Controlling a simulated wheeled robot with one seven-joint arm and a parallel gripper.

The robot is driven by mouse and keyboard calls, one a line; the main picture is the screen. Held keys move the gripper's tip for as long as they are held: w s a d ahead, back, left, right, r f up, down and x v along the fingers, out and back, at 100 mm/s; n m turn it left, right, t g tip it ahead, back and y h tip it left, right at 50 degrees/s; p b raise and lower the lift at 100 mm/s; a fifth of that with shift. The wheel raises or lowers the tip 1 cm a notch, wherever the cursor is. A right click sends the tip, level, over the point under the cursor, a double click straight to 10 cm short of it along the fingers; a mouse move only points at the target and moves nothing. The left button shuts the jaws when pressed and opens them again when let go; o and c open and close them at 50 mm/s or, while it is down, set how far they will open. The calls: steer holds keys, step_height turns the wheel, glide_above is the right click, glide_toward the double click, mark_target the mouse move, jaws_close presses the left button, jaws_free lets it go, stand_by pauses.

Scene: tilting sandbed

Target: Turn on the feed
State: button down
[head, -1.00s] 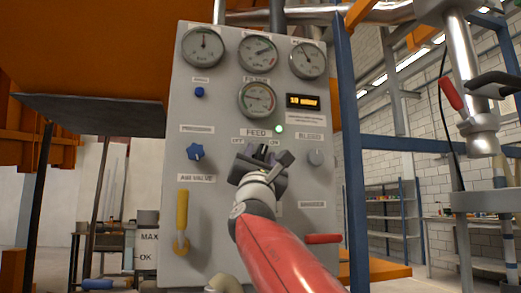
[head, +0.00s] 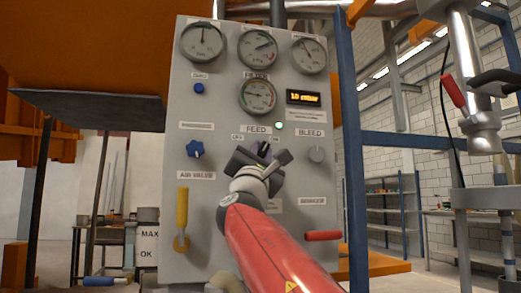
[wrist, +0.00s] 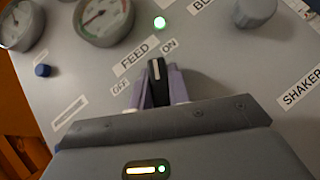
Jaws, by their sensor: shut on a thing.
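The feed switch (wrist: 155,76) is a black knob with a pale line, below the FEED label and between the OFF and ON labels on the grey control panel (head: 228,160). In the wrist view its pale line points up, close to the ON label. My gripper (wrist: 159,88) is shut on the knob, with its purple fingers on both sides of it. In the head view my gripper (head: 262,152) covers most of the knob. A green lamp (wrist: 160,23) glows above the ON label, and it also shows in the head view (head: 280,125).
Round gauges (head: 257,96) and a lit display (head: 303,97) sit above. A bleed knob (head: 316,154) and red handle (head: 323,236) are at right. A blue post (head: 350,150) stands beside the panel.

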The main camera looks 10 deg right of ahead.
steer(key=shift+m+g+h+p, duration=0.3)
steer(key=shift+m+g+h, duration=0.5)
steer(key=shift+m, duration=0.5)
steer(key=c, duration=1.3)
jaws_free()
steer(key=b+v, duration=0.3)
steer(key=v, duration=0.5)
